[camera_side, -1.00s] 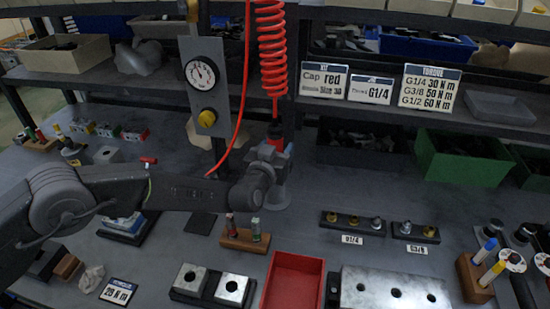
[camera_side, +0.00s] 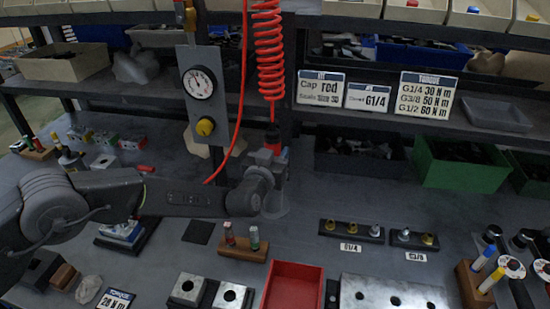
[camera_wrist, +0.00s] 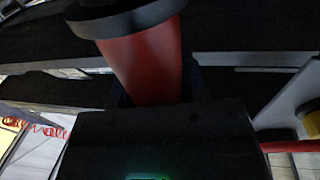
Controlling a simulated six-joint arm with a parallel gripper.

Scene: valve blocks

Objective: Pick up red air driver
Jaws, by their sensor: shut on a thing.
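The red air driver (camera_side: 272,138) hangs upright below the red coiled hose (camera_side: 268,55) in the side view. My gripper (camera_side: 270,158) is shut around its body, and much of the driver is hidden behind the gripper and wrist. In the wrist view the driver (camera_wrist: 148,58) is a red cylinder with a black collar at its upper end. It stands between the jaws of my gripper (camera_wrist: 155,90).
A gauge panel (camera_side: 206,110) with a yellow knob stands left of the driver. A thin red hose loops beside it. A shelf with sign cards (camera_side: 367,98) is behind. Below are a red tray (camera_side: 293,287), a wooden holder (camera_side: 245,249) and fitting racks (camera_side: 351,231). The bench between is clear.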

